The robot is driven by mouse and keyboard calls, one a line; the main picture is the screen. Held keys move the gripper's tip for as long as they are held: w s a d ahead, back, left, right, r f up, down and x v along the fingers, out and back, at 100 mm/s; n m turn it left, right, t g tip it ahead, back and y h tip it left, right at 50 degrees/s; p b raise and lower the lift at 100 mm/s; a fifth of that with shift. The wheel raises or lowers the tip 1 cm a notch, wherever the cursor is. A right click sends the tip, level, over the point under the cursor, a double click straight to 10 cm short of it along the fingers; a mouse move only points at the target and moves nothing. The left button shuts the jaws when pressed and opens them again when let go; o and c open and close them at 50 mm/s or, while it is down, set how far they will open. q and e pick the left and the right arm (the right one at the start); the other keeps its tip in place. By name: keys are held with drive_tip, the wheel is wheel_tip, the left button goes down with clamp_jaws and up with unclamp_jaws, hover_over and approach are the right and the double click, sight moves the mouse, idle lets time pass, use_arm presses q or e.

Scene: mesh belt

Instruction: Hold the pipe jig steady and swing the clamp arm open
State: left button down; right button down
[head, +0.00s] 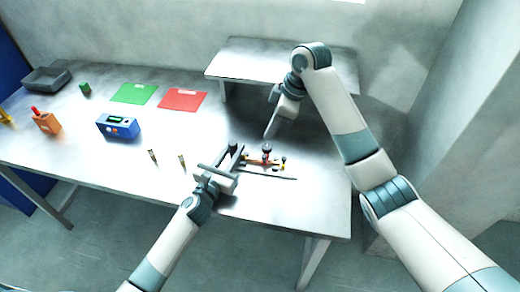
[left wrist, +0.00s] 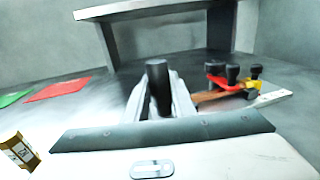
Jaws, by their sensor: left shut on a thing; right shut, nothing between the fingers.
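The pipe jig (head: 265,161) lies near the table's front right, with red and yellow parts and dark knobs. In the left wrist view its red clamp part (left wrist: 216,81) and yellow piece (left wrist: 254,85) sit right of my fingers. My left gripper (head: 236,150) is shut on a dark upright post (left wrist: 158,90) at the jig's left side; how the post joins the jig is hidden. My right gripper (head: 270,133) is shut and empty, pointing down above and behind the jig, apart from it. I cannot tell clearly which part is the clamp arm or its angle.
A raised shelf (head: 250,62) stands behind the jig. A green mat (head: 134,93), a red mat (head: 183,99) and a blue device (head: 118,127) lie to the left. Two small upright pieces (head: 152,156) stand left of my left gripper. The table's middle is mostly clear.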

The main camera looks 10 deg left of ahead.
sight(265, 157)
drive_tip(key=shift+x, duration=5)
drive_tip(key=shift+d+n, duration=0.3)
drive_tip(key=shift+n, duration=0.3)
drive_tip(key=shift+d+n+g, duration=0.35)
drive_tip(key=shift+d+n, duration=0.05)
drive_tip(key=shift+n, duration=0.45)
drive_tip(key=shift+d+n+g, duration=0.35)
drive_tip(key=shift+d+n, duration=0.1)
drive_tip(key=shift+n, duration=0.4)
drive_tip(key=shift+w+d, duration=0.1)
drive_tip(key=shift+d, duration=0.4)
drive_tip(key=shift+w+d, duration=0.35)
drive_tip(key=shift+d, duration=0.25)
drive_tip(key=shift+w+d, duration=0.7)
drive_tip(key=shift+w, duration=0.3)
use_arm(q)
drive_tip(key=shift+a, duration=0.1)
use_arm(e)
drive_tip(key=shift+w, duration=0.15)
